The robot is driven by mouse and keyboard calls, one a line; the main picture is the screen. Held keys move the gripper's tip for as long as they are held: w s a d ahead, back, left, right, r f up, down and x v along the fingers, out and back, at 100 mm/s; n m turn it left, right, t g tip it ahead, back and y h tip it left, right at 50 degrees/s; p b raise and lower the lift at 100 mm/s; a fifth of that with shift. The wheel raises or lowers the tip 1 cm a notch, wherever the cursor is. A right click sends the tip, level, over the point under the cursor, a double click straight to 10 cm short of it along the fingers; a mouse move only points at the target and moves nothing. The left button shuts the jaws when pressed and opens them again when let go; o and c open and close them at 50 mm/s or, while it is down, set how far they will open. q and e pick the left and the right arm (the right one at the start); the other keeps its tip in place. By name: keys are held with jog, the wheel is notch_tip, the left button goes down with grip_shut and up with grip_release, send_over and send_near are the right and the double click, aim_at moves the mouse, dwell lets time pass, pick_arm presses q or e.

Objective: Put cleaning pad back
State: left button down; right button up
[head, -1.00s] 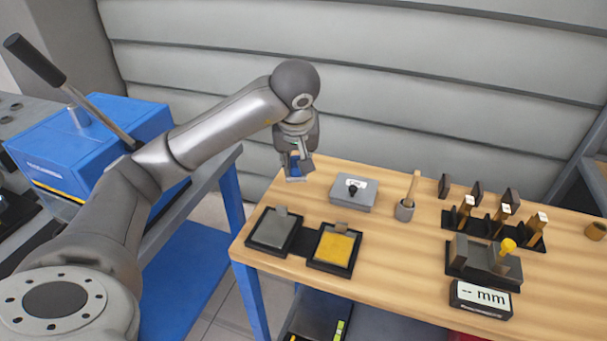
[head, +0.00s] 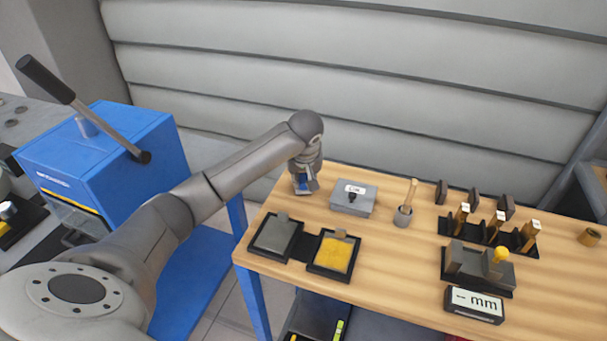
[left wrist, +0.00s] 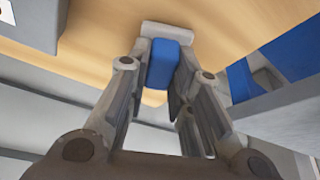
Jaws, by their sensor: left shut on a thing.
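My left gripper (head: 304,188) is shut on a small block with a blue body (left wrist: 162,64) and a pale, flat base (left wrist: 168,31), which I take to be the cleaning pad. In the head view it hangs at the far left corner of the wooden table, left of the grey box; the fingers partly hide it. In the left wrist view the blue part sits between the two fingers, with the pale base beyond the fingertips. I cannot tell whether the base touches the table. My right gripper is not in view.
Two joined black trays, one with a grey pad (head: 275,237) and one with a yellow pad (head: 333,256), lie at the table's left front. A grey lidded box (head: 353,200), a cup with a wooden stick (head: 404,217), a black rack (head: 489,235) and a gauge (head: 474,305) stand rightward.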

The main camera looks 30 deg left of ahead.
pick_arm(q)
jog(key=shift+f, duration=0.15)
jog(key=shift+f, duration=0.15)
jog(key=c, duration=1.3)
grip_release()
jog(key=shift+r, duration=0.4)
jog(key=b+v, duration=0.1)
jog(key=v, duration=1)
jog(key=shift+s+r, duration=0.15)
jog(key=shift+r, duration=0.15)
jog(key=shift+d, duration=0.15)
